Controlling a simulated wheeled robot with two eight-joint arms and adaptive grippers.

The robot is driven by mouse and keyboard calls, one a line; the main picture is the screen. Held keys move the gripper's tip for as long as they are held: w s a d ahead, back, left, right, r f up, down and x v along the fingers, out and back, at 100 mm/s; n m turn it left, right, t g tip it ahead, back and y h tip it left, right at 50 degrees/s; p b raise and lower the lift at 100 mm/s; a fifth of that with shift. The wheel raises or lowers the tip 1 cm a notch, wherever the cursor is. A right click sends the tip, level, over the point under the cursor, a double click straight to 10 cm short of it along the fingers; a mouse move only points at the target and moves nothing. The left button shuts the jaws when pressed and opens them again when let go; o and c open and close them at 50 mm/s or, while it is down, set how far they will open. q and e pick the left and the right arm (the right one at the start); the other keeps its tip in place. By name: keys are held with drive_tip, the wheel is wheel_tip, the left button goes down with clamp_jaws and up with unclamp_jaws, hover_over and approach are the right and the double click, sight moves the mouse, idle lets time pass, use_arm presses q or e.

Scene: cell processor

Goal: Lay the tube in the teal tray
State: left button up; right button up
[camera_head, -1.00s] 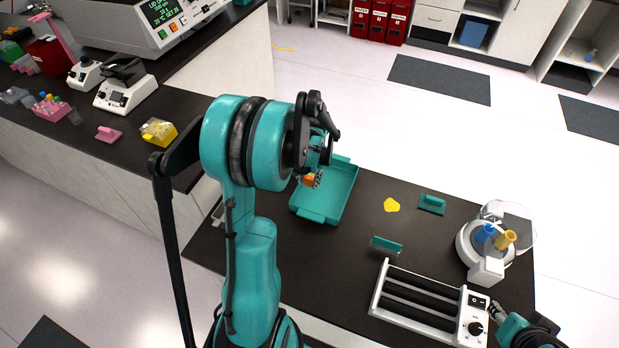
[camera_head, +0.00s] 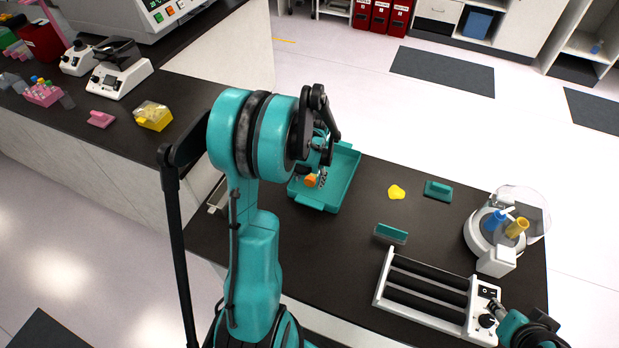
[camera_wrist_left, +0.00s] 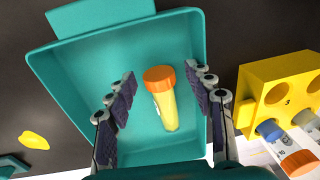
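The tube (camera_wrist_left: 162,100) has an orange screw cap and a yellowish body. It lies inside the teal tray (camera_wrist_left: 60,62), cap toward the top of the left wrist view. My left gripper (camera_wrist_left: 165,98) is over the tray, its fingers spread on either side of the tube with gaps to both. In the head view the orange cap of the tube (camera_head: 311,180) shows in the near part of the teal tray (camera_head: 347,172), by my left gripper (camera_head: 317,174). My right arm's end (camera_head: 499,309) shows at the lower right; its fingers are not clear.
A yellow rack (camera_wrist_left: 275,78) stands right of the tray in the left wrist view, with a blue-capped tube and an orange-capped tube beside it. A roller mixer (camera_head: 430,290) and a small centrifuge (camera_head: 490,240) occupy the bench's right.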

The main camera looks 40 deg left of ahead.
use_arm(q)
wheel_tip(320, 180, up, 12)
drive_tip(key=d, duration=0.1)
idle(0.6)
drive_tip(key=shift+d, duration=0.1)
idle(0.7)
drive_tip(key=s+d+r+m+t, duration=0.1)
drive_tip(key=s+d, duration=0.4)
drive_tip(key=d, duration=0.6)
drive_tip(key=s+d+r+m+t+h, duration=0.1)
drive_tip(key=s+d+t, duration=0.4)
drive_tip(key=d, duration=0.5)
wheel_tip(320, 180, up, 2)
drive_tip(key=shift+d+m+t, duration=0.35)
drive_tip(key=shift+m+t, duration=0.15)
drive_tip(key=shift+m, duration=0.2)
